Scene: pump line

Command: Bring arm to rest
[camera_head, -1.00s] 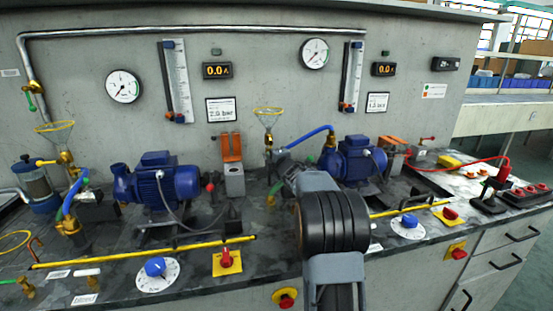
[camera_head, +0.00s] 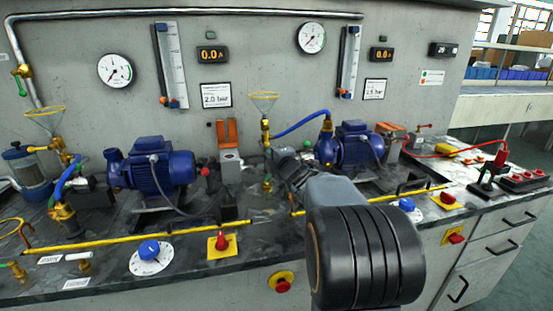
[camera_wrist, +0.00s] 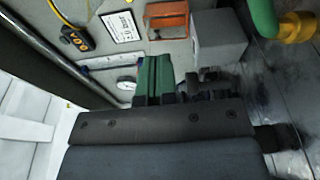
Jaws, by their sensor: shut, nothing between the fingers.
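My arm reaches in from the bottom right of the head view, over the front of the bench (camera_head: 330,235). Its far end points toward the brass valve under the middle funnel (camera_head: 264,100), but its fingers cannot be made out there. In the wrist view my gripper (camera_wrist: 155,78) shows as a dark body with green fingers close together, shut and empty. An orange-and-grey block unit (camera_wrist: 218,36) lies beyond it in that view.
A left blue pump (camera_head: 165,172) and a right blue pump (camera_head: 352,146) flank my arm. Yellow rails (camera_head: 135,237), a blue dial (camera_head: 150,250) and red switches (camera_head: 222,242) line the front. The gauge wall (camera_head: 260,30) stands behind.

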